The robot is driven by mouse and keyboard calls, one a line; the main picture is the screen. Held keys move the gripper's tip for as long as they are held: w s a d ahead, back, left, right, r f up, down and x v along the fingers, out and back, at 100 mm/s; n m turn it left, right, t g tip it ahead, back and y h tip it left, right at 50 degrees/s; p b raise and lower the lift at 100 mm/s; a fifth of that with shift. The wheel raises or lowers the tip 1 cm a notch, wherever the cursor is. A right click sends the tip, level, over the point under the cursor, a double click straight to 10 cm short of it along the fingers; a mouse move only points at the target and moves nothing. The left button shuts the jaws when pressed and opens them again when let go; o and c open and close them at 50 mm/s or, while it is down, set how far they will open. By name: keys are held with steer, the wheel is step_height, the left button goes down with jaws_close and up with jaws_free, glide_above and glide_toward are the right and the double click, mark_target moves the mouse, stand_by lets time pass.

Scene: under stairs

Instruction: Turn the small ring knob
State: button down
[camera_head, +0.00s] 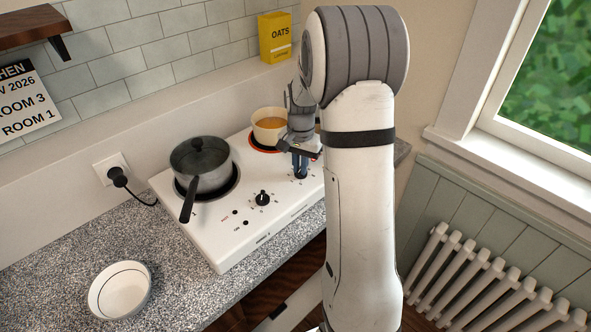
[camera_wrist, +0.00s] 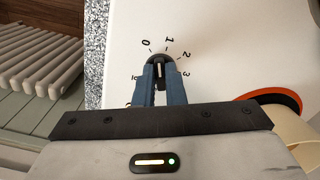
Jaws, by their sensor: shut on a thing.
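The small ring knob (camera_wrist: 158,62) is a black dial on the white hotplate top (camera_wrist: 220,60), ringed by printed numbers. In the wrist view its white mark points up, roughly between 0 and 1. My gripper (camera_wrist: 159,82) has its two blue fingers shut on the knob, one on each side. In the head view my gripper (camera_head: 300,160) points down at the right-hand knob (camera_head: 300,176), which its fingers partly hide. The small ring (camera_head: 262,147) glows red-orange under a cream pot (camera_head: 268,124) of orange liquid.
A dark lidded saucepan (camera_head: 205,165) stands on the left ring, its handle toward the front. Another black knob (camera_head: 262,198) is left of my gripper. A white bowl (camera_head: 120,290) sits on the speckled counter (camera_head: 60,265). A radiator (camera_head: 490,285) is at right.

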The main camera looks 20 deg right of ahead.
steer(key=n, duration=0.1)
steer(key=n+b, duration=0.1)
steer(key=n, duration=0.1)
steer(key=shift+d, duration=0.25)
steer(key=shift+r+n, duration=0.15)
steer(key=shift+n, duration=0.55)
steer(key=shift+w+r, duration=0.1)
steer(key=shift+w, duration=0.05)
steer(key=c, duration=1.6)
jaws_free()
steer(key=shift+d, duration=0.1)
steer(key=shift+o, duration=0.5)
steer(key=shift+b, duration=0.3)
step_height(320, 180, up, 7)
steer(key=shift+r+b, duration=0.15)
steer(key=shift+b, duration=0.35)
steer(key=shift+r, duration=0.1)
